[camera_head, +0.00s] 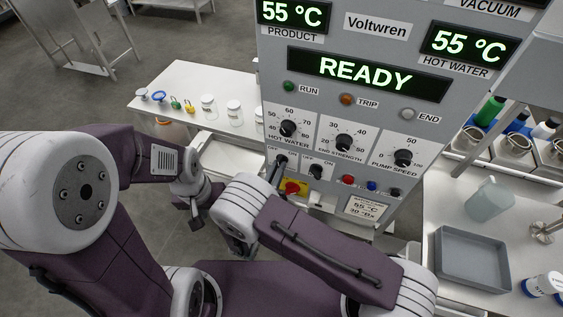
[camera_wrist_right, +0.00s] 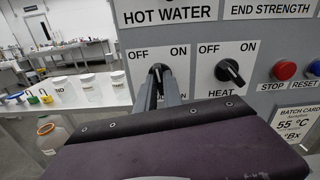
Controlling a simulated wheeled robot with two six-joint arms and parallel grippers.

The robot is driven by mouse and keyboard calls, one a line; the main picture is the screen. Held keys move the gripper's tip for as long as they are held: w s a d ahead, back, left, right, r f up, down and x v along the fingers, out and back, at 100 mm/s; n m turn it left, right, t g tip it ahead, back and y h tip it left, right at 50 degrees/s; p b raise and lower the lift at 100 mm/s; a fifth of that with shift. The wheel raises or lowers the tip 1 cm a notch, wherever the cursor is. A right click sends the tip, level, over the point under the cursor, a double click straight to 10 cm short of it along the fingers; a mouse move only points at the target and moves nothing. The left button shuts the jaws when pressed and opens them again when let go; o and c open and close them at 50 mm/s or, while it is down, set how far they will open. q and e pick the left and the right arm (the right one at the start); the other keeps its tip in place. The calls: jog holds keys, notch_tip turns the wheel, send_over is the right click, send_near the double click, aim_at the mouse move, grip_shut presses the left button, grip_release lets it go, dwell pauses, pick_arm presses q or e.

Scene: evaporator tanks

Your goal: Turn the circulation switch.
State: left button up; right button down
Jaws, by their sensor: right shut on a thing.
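The circulation switch (camera_wrist_right: 156,70) is a black knob on the grey panel, under OFF and ON marks, with its lower label mostly covered. It also shows in the head view (camera_head: 282,159), left of the heat switch. My right gripper (camera_wrist_right: 162,80) is shut on the switch, with its two grey fingers on either side of it. In the head view the right gripper (camera_head: 278,170) reaches up to the panel from below. The fingers partly hide the knob, so its exact angle is hard to tell. My left gripper (camera_head: 196,214) hangs left of the panel, small and partly hidden.
The heat switch (camera_wrist_right: 230,71) is close on the right. A red emergency button (camera_head: 292,188) on a yellow plate sits just below the switches. A white table (camera_head: 180,80) with jars stands left, and a grey tray (camera_head: 472,258) lies on the right bench.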

jog(key=shift+r+n+p, duration=0.1)
jog(key=shift+n+p, duration=0.25)
jog(key=shift+n, duration=2.65)
jog(key=shift+p, duration=0.3)
jog(key=shift+n, duration=0.6)
jog(key=c, duration=1.4)
grip_release()
jog(key=shift+w, duration=0.1)
